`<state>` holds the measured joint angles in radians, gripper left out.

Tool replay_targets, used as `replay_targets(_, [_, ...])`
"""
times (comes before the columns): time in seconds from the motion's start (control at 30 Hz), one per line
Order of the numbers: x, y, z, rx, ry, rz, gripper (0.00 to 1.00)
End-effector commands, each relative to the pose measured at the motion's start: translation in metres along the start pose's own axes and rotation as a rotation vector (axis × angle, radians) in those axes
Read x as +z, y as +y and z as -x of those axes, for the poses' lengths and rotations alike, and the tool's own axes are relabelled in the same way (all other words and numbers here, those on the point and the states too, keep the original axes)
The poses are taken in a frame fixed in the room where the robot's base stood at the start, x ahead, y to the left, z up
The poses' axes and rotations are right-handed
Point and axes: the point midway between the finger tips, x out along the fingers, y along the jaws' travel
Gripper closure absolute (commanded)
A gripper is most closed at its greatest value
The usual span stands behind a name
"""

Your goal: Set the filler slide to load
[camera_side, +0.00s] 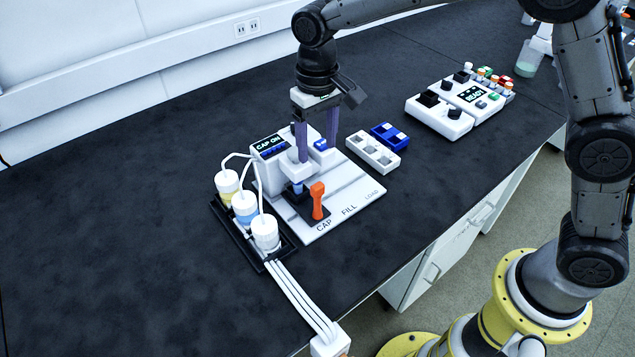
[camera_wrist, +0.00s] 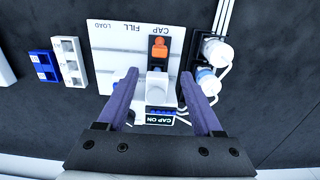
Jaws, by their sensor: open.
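The filler is a white machine with a flat base plate (camera_side: 345,205) marked CAP, FILL and LOAD. Its black slide (camera_side: 308,212) has an upright orange handle (camera_side: 318,198) and sits at the CAP mark. The handle also shows in the wrist view (camera_wrist: 159,46), beyond my fingertips. A small display (camera_side: 268,145) on the filler reads CAP ON. My gripper (camera_side: 316,152) is open, pointing down over the filler head, behind the orange handle. In the wrist view my gripper (camera_wrist: 159,73) has its fingers spread either side of the white head, with nothing held. Whether they touch it is unclear.
A black rack (camera_side: 278,254) with several white-capped, tubed bottles stands left of the filler. A white tray (camera_side: 373,153) and a blue tray (camera_side: 390,136) lie to its right. White control boxes (camera_side: 440,118) stand farther back. The dark bench (camera_side: 120,250) is clear at left.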

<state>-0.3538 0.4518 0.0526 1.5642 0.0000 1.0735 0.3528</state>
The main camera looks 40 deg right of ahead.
Motion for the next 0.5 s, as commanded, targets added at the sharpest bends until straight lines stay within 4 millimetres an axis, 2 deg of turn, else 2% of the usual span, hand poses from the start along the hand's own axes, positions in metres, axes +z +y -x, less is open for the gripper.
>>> replay_targets(0.3, [0.001,0.001,-0.064,0.002,-0.005,-0.001,0.32])
replay_targets(0.5, [0.001,0.001,-0.096,0.001,-0.002,-0.001,0.32])
